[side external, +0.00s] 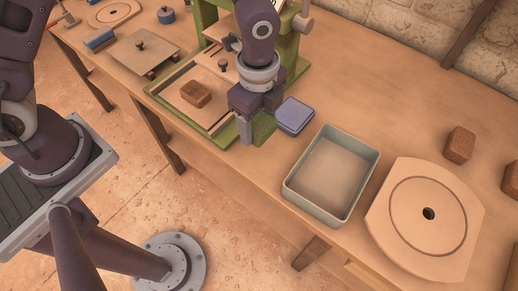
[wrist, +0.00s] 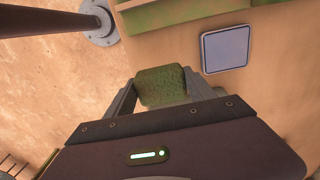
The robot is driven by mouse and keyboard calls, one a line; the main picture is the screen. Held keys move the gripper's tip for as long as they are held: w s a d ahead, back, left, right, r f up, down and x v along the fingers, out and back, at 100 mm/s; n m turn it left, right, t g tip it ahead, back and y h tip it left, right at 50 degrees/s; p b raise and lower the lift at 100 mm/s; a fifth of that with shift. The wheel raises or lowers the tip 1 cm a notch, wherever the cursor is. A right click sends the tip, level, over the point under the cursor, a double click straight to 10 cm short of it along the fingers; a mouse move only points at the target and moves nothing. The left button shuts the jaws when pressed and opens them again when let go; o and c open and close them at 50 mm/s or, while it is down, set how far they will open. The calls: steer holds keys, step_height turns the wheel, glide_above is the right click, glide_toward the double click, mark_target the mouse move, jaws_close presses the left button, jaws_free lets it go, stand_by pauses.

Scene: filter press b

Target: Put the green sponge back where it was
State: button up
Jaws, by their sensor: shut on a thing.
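The green sponge (wrist: 162,86) is a mottled green block between my two fingers in the wrist view. My gripper (wrist: 165,92) is shut on it, one finger against each side. In the side external view my gripper (side external: 246,134) points down near the front right corner of the green press frame (side external: 300,68). There I cannot clearly tell the sponge from the green frame behind the fingers. Whether the sponge touches the surface below cannot be told.
A blue flat box (side external: 295,114) lies right of my gripper. An empty grey tray (side external: 348,208) stands further right, then a grooved round-holed board (side external: 400,215). A brown block (side external: 196,94) sits on the press bed; another (side external: 459,145) is at the right.

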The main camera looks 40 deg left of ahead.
mark_target(258, 122)
step_height(258, 122, down, 9)
steer(key=shift+r, duration=0.2)
steer(key=shift+f, duration=0.1)
steer(key=o, duration=1.3)
step_height(258, 122, up, 12)
steer(key=shift+a+r, duration=0.1)
steer(key=shift+r, duration=0.05)
